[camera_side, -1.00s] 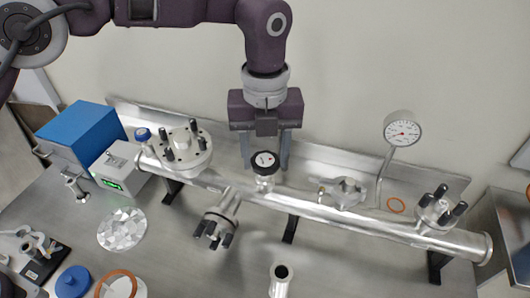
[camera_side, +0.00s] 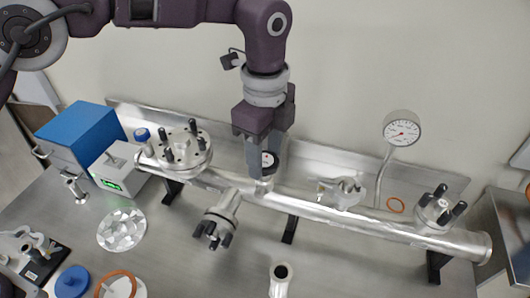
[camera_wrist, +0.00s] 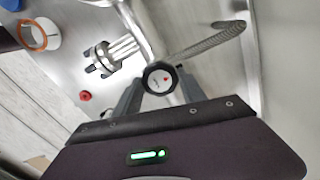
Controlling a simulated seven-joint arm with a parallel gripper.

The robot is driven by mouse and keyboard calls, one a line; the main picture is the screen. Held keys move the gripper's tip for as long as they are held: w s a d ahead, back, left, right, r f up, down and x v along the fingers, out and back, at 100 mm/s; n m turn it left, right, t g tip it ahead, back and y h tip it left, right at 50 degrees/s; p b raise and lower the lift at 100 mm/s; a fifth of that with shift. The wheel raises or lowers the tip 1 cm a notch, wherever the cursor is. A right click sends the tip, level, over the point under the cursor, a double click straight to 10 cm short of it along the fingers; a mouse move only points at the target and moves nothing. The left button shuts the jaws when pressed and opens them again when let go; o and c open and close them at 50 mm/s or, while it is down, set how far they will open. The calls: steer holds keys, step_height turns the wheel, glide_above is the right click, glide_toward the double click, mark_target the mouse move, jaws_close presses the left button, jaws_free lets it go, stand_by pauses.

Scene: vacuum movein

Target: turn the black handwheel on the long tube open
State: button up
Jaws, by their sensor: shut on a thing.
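The black handwheel (camera_side: 269,160) has a white face with a red mark and sits on a short stub on top of the long tube (camera_side: 335,222). In the wrist view the handwheel (camera_wrist: 160,78) lies between my two fingers. My gripper (camera_side: 262,168) points down from above and is shut on the handwheel, one finger on each side. In the side view a finger covers the left part of the wheel. The gripper also shows in the wrist view (camera_wrist: 160,88).
A flange with several black posts (camera_side: 178,150) stands left of the wheel. A side port with black knobs (camera_side: 215,228) juts forward. A clamp (camera_side: 342,190) and a pressure gauge (camera_side: 402,130) are to the right. A blue box (camera_side: 80,135) stands at the left.

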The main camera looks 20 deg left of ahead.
steer(key=n, duration=0.4)
steer(key=shift+n, duration=0.3)
steer(key=n, duration=0.4)
steer(key=shift+r+n, duration=0.1)
steer(key=shift+n, duration=0.2)
steer(key=n, duration=0.4)
steer(key=shift+n, duration=0.3)
steer(key=n, duration=0.4)
steer(key=shift+w, duration=0.1)
steer(key=n, duration=0.9)
steer(key=shift+n, duration=0.3)
steer(key=n, duration=0.4)
steer(key=shift+n, duration=2.5)
